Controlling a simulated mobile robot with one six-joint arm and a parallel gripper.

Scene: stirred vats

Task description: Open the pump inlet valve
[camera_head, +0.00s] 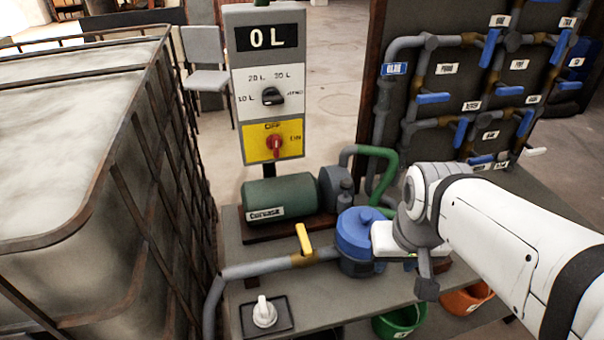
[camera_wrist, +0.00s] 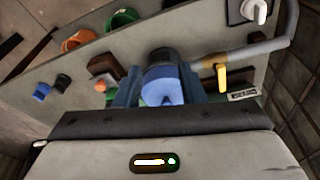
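A yellow valve handle (camera_head: 304,240) stands up from the grey pipe (camera_head: 268,267) left of a blue canister (camera_head: 355,235). The handle lies across the pipe, not along it. It also shows in the wrist view (camera_wrist: 222,77), right of centre and apart from my gripper. My gripper (camera_head: 391,241) is at the right side of the blue canister, close to it. In the wrist view the blue canister (camera_wrist: 163,86) is straight ahead of my gripper, with dark bluish shapes on both sides. I cannot tell whether these are my fingers, nor whether they touch it.
A green motor pump (camera_head: 285,198) stands behind the pipe. A control box (camera_head: 267,85) reads 0 L, with a red switch. A white knob (camera_head: 264,312) is at the front. A caged tank (camera_head: 95,150) fills the left. A piping panel with blue handles (camera_head: 433,98) stands back right.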

